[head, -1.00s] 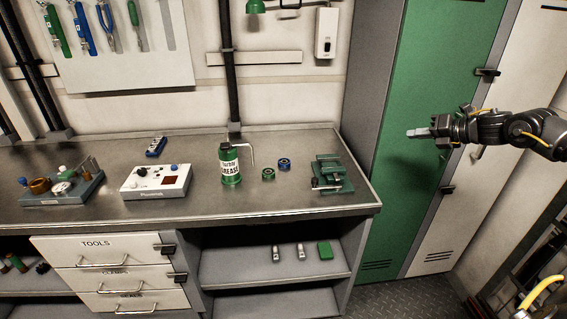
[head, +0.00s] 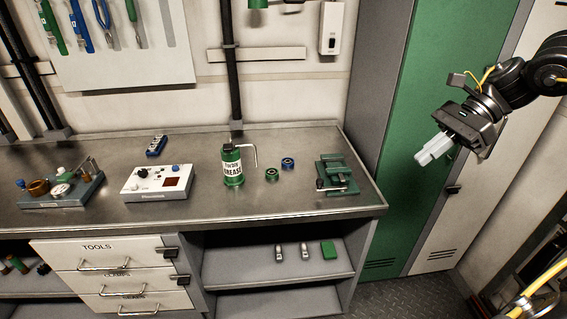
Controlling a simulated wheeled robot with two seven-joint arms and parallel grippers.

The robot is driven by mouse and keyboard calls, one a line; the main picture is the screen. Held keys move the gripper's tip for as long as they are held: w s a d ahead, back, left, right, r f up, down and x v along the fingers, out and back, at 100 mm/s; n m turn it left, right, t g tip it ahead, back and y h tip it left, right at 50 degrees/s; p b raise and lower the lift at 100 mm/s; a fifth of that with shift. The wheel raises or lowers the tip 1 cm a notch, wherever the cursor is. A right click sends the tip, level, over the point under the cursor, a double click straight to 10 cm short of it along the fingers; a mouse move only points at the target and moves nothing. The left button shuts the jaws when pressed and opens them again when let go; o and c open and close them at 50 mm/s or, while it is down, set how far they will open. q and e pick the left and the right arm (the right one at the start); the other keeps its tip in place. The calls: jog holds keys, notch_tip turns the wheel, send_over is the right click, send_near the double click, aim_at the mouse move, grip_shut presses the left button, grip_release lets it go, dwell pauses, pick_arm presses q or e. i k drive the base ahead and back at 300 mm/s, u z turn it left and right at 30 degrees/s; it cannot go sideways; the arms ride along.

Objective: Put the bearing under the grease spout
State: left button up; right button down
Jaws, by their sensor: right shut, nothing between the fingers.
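A green grease can (head: 232,168) with a white label stands upright on the steel bench. Its thin metal spout (head: 254,153) bends out to the right and points down. Two small round bearings lie on the bench right of the spout: one with a green face (head: 271,175) and one with a blue face (head: 288,164). Neither is directly below the spout. My right gripper (head: 430,154) is shut and empty, in the air right of the bench, in front of the green locker. My left gripper is not in view.
A green vise (head: 336,175) stands near the bench's right end. Bare bench top (head: 290,199) lies in front of the bearings.

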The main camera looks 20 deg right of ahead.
aim_at(271, 172)
jog(key=i, duration=1.35)
